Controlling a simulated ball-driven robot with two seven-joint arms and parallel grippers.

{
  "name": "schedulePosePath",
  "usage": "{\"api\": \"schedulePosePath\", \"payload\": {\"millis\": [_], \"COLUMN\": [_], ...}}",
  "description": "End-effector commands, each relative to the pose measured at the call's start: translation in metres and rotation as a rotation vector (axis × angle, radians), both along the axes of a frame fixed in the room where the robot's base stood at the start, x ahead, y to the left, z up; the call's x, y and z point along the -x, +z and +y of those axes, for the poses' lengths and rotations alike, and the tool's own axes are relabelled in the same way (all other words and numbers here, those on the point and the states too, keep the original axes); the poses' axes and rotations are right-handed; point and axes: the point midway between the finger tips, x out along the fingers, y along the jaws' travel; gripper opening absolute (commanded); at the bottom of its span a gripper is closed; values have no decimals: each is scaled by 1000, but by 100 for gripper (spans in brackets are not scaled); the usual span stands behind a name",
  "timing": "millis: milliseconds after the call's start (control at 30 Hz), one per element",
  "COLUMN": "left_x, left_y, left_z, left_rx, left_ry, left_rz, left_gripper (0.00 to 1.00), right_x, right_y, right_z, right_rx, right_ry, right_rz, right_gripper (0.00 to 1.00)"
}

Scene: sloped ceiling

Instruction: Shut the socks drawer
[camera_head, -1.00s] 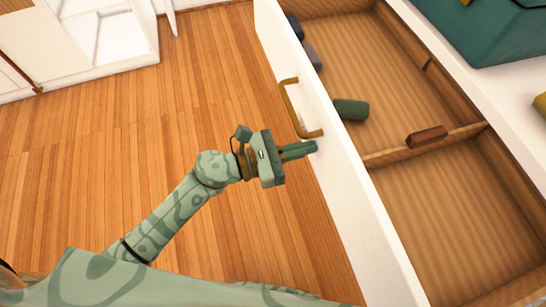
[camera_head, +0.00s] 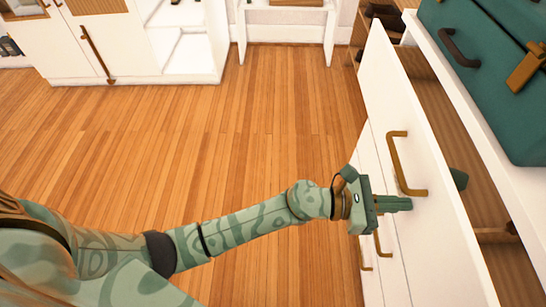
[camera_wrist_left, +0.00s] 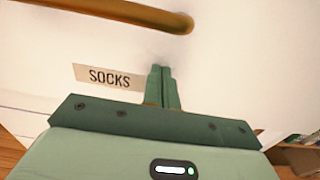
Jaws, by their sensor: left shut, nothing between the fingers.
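The socks drawer is partly open in the head view. Its white front (camera_head: 425,165) stands out from the cabinet, with a strip of wooden interior (camera_head: 440,115) showing behind. A brass handle (camera_head: 394,165) is on the front, and it also shows at the top of the left wrist view (camera_wrist_left: 135,12). A "SOCKS" label (camera_wrist_left: 109,78) is on the front. My left gripper (camera_head: 405,204) is shut and empty, its fingertips at the front just below the handle; they appear to touch it. A green rolled item (camera_head: 458,179) lies inside, mostly hidden. My right gripper is out of view.
A teal case (camera_head: 490,70) sits on the white cabinet top (camera_head: 480,110) above the drawer. More drawer fronts with brass handles (camera_head: 382,245) are below. White cabinets (camera_head: 140,45) stand at the back left. The wooden floor (camera_head: 230,140) is clear.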

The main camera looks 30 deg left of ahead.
Motion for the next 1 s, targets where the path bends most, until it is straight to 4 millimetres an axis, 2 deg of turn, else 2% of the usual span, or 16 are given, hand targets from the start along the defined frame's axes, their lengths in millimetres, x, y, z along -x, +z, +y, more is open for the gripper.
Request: {"api": "schedulePosePath", "payload": {"millis": [300, 500, 700, 1000], "left_x": [-24, -35, -42, -44], "left_y": [-2, -1, -1, 2], "left_z": [-49, -71, -84, -90], "left_rx": [1, 0, 0, 2], "left_ry": [-1, -1, 0, 1], "left_rz": [0, 0, 1, -2], "left_gripper": [0, 0, 0, 0], "right_x": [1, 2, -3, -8], "right_y": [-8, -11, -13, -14], "right_z": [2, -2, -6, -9], "right_rx": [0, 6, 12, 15], "right_ry": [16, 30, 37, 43], "right_rz": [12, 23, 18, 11], "right_gripper": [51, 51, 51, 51]}}
